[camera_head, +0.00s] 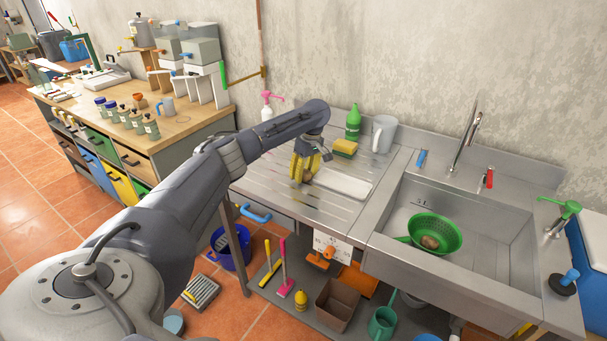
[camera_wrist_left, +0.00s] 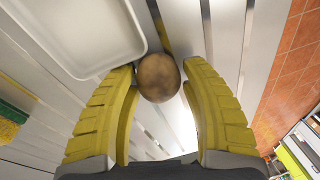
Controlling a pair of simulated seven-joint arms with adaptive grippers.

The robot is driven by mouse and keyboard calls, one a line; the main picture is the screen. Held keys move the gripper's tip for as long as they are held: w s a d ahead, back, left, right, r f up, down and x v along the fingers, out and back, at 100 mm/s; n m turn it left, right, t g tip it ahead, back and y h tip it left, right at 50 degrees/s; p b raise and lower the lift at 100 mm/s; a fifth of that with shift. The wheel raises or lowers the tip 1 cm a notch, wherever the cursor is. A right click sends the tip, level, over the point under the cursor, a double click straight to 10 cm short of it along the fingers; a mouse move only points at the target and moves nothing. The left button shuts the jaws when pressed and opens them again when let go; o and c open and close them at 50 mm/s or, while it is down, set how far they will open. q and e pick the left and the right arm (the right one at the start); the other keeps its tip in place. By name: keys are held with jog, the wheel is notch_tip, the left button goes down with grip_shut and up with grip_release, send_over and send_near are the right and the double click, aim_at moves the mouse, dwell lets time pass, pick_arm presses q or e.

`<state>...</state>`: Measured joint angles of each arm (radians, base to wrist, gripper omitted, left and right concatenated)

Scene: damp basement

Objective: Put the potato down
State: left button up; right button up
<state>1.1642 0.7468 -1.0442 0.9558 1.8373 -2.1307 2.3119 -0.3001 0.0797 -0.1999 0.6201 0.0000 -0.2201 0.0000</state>
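My left gripper (camera_head: 304,172) points down over the ribbed steel drainboard (camera_head: 270,185), left of a white tray (camera_head: 345,186). Its yellow fingers are closed about a round brown potato (camera_head: 308,177). In the left wrist view the potato (camera_wrist_left: 158,78) sits between the fingertips (camera_wrist_left: 160,72), with both tips at its sides. The tray's rounded corner (camera_wrist_left: 137,45) lies right beside it there. The potato is low, at or just above the drainboard; I cannot tell whether it touches. My right gripper is not in view.
A green colander (camera_head: 436,228) with a brown item inside stands in the sink basin (camera_head: 490,255) to the right. A yellow-green sponge (camera_head: 345,147), a green bottle (camera_head: 353,122) and a grey jug (camera_head: 384,134) stand behind the tray. The drainboard's left part is bare.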

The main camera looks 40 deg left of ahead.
pick_arm(q)
notch_tip(320, 180, up, 11)
jog(key=w+d, duration=0.1)
jog(key=shift+w, duration=0.15)
jog(key=o, duration=0.5)
jog(key=shift+d+r, duration=0.15)
jog(key=shift+r, duration=0.45)
jog(key=shift+o, duration=0.2)
